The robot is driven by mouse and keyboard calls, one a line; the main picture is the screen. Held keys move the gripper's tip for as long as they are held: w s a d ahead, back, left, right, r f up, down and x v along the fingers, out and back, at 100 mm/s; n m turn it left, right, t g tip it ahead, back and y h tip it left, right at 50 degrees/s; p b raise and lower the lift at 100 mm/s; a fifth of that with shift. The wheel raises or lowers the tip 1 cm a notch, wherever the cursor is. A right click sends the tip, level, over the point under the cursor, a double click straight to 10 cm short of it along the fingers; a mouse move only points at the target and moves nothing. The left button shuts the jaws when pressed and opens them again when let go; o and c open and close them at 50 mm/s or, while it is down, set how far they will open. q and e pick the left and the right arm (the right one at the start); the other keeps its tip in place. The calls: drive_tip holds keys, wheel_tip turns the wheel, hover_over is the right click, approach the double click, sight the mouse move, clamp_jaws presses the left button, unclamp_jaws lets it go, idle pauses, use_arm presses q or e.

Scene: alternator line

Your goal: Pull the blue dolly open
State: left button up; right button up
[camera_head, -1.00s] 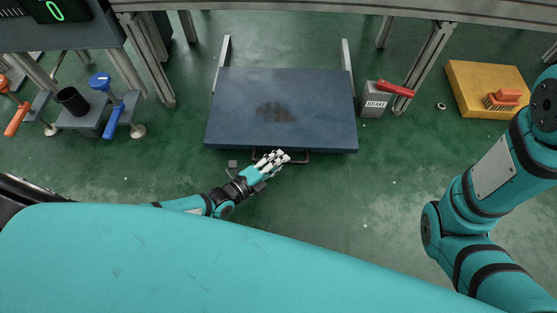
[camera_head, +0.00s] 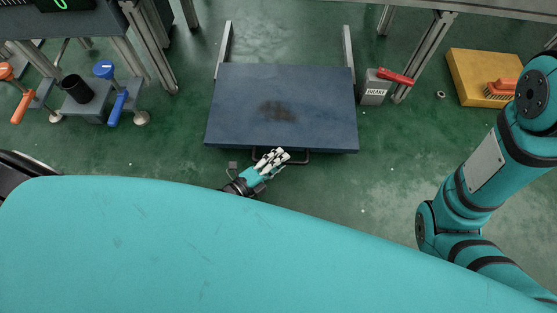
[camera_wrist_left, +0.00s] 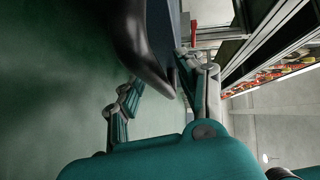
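The blue dolly (camera_head: 315,88) is a flat, dark blue platform with a brown stain, in the middle of the head view. Its dark handle (camera_head: 297,161) juts from the near edge. My left gripper (camera_head: 272,158) is at the left part of this handle, with pale fingertips against it. In the left wrist view the dark handle (camera_wrist_left: 143,50) runs between the fingers of my left gripper (camera_wrist_left: 160,90). The exact contact is partly hidden. My right arm shows at the right of the head view, but its gripper is out of view.
Two metal rails (camera_head: 348,48) extend behind the dolly. A grey brake box (camera_head: 375,92) with a red lever (camera_head: 395,76) stands just right of it. A yellow block (camera_head: 470,70) with an orange brush (camera_head: 499,89) lies farther right. Clamps (camera_head: 118,104) stand at left. Green floor in front is clear.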

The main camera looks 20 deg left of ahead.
use_arm(q)
drive_tip(key=v, duration=1.2)
drive_tip(key=shift+f, duration=0.1)
